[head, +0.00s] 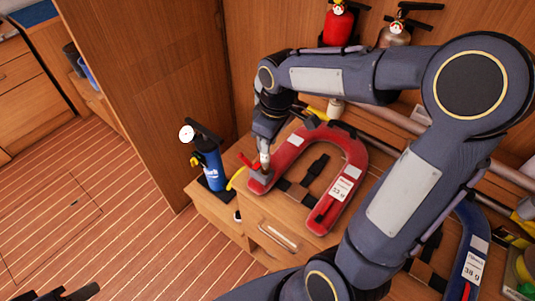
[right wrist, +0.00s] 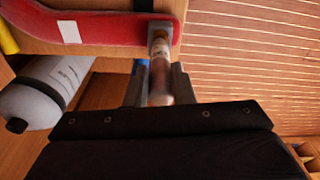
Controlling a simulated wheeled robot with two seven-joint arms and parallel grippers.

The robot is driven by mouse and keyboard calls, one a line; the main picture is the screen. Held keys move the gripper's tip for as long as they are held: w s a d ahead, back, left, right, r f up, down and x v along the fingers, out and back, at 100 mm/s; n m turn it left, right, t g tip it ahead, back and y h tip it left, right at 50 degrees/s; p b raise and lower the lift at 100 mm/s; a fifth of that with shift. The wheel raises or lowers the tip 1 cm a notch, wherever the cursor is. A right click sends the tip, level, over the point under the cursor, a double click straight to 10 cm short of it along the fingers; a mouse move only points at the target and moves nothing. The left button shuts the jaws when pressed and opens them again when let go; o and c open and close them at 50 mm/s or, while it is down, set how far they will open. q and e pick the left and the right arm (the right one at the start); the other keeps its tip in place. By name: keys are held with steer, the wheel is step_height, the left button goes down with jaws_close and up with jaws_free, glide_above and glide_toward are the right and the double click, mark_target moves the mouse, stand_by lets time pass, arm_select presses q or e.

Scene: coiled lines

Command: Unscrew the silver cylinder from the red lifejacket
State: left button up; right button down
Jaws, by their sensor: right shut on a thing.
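The red lifejacket (head: 350,153) is a U shape lying on the wooden cabinet top, with black straps and a white label. It also shows at the top of the right wrist view (right wrist: 110,27). The silver cylinder (right wrist: 160,62) sits at the grey end piece of the lifejacket's left arm. In the head view a small part of the cylinder (head: 265,158) shows below the fingers. My right gripper (head: 264,147) is shut on the cylinder; its fingers (right wrist: 160,85) flank it. A dark part of my left gripper (head: 62,294) shows at the bottom left edge, mostly cut off.
A blue pump with a gauge (head: 212,172) stands left of the lifejacket. A blue lifejacket (head: 470,245) lies at the lower right. Fire extinguishers (head: 338,22) hang on the back wall. A grey-white bottle (right wrist: 45,90) is close left in the wrist view. The floor at left is clear.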

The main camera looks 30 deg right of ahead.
steer(key=shift+r+p, duration=2.1)
steer(key=shift+r, duration=0.5)
steer(key=shift+f, duration=0.1)
